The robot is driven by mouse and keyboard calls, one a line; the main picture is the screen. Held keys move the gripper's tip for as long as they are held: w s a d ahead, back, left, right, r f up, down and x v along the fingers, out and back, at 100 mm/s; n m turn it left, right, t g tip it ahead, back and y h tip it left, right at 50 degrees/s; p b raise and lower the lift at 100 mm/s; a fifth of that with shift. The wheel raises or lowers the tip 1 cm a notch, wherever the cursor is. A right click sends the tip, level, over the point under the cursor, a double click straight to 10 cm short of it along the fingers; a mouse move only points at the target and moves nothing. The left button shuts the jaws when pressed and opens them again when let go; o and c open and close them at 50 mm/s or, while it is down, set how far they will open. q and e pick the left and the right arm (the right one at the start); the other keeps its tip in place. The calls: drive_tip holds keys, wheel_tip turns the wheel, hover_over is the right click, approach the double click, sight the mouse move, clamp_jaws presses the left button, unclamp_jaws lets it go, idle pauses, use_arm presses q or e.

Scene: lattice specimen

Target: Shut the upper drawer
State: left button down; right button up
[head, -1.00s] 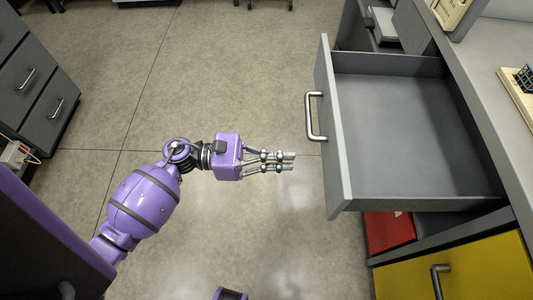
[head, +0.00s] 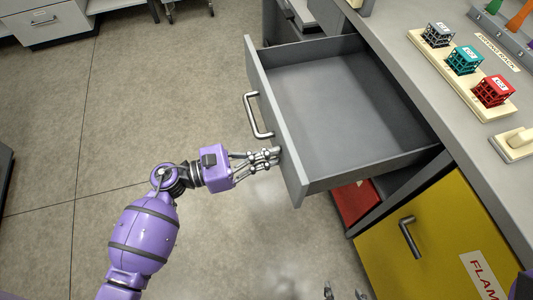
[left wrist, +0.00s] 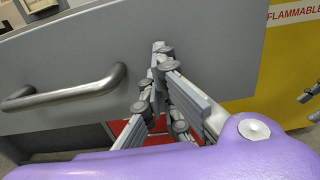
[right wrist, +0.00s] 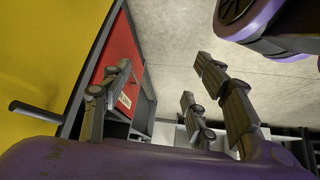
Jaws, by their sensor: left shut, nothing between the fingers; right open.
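The upper drawer (head: 345,105) is grey, empty and pulled well out of the bench in the head view. Its front panel carries a silver bar handle (head: 257,115). My left gripper (head: 277,155) is shut and empty, its fingertips at the drawer front just below the handle in the picture. In the left wrist view the fingertips (left wrist: 160,50) are up against or very close to the grey front (left wrist: 200,45), right of the handle (left wrist: 70,95); contact is hard to tell. My right gripper (head: 345,292) is at the bottom edge of the head view, open and empty.
Below the drawer are a red panel (head: 355,200) and a yellow cabinet door (head: 430,240) with a protruding handle (head: 410,237). On the bench top stands a cream rack (head: 465,75) with grey, teal and red lattice blocks. Open floor (head: 130,100) lies to the left.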

sight(381, 135)
use_arm(q)
drive_tip(key=b+x, duration=0.3)
drive_tip(key=x, duration=1.3)
drive_tip(key=b+x, duration=0.4)
drive_tip(key=x, duration=1.1)
drive_tip(key=shift+d+f, duration=0.2)
drive_tip(key=shift+d, duration=0.15)
drive_tip(key=shift+w+d+r, duration=0.1)
drive_tip(key=shift+w+d, duration=0.1)
drive_tip(key=shift+d, duration=0.15)
use_arm(e)
wheel_tip(381, 135, down, 6)
drive_tip(key=s, duration=0.1)
drive_tip(key=shift+s+f+g, duration=0.15)
drive_tip(key=shift+s+g, duration=0.15)
drive_tip(key=shift+s, duration=0.05)
use_arm(q)
drive_tip(key=shift+r, duration=0.1)
